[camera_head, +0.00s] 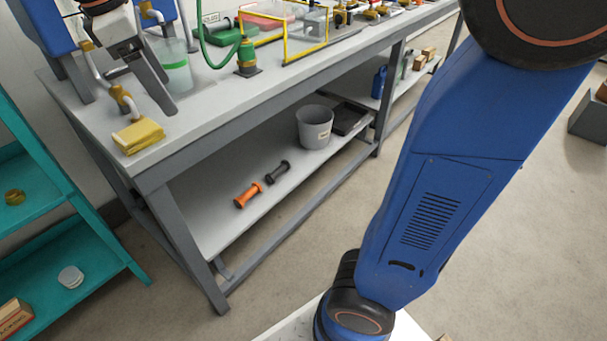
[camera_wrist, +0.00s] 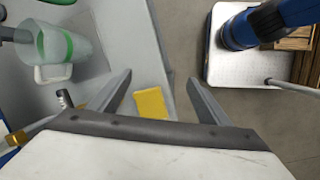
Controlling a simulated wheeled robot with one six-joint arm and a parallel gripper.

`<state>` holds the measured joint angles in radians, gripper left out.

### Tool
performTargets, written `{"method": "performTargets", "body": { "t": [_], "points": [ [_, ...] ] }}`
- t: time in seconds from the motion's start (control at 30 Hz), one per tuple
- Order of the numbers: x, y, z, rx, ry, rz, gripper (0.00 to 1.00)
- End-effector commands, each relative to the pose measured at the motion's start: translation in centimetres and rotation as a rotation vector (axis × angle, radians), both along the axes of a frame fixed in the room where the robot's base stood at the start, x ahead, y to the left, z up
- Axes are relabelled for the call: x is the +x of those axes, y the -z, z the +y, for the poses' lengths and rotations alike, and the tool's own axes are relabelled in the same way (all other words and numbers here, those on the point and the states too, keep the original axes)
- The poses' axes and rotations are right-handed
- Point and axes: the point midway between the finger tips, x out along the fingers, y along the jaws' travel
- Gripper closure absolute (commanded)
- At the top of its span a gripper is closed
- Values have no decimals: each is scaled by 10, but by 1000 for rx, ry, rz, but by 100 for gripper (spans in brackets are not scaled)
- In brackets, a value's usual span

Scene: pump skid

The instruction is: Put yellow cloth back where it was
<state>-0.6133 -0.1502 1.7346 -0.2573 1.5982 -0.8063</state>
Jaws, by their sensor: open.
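The yellow cloth (camera_head: 138,137) lies folded on the grey bench top (camera_head: 215,100), at its near left corner close to the front edge. In the wrist view the yellow cloth (camera_wrist: 151,103) shows below and between my fingers, near the bench edge. My gripper (camera_wrist: 158,77) is open and nothing is between its fingers. In the head view my gripper (camera_head: 128,100) hangs over the bench's left end, just above and behind the cloth. I cannot tell the exact gap between fingertips and cloth.
A clear jug with a green band (camera_head: 178,70) stands right of my gripper; brass-and-grey piping (camera_head: 121,97) is beside the cloth. A green hose fitting (camera_head: 247,57) stands farther right. The lower shelf holds a grey bucket (camera_head: 315,127) and an orange roller (camera_head: 248,195). Teal shelving (camera_head: 90,225) stands left.

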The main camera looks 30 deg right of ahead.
Motion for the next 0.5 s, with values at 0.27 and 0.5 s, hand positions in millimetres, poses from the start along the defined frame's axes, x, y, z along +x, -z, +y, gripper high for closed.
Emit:
{"method": "performTargets", "body": {
  "t": [0.27,0.5],
  "points": [
    [-46,48,-92,167,391,-120,29],
    [-94,101,-147,313,740,-227,29]
  ]
}}
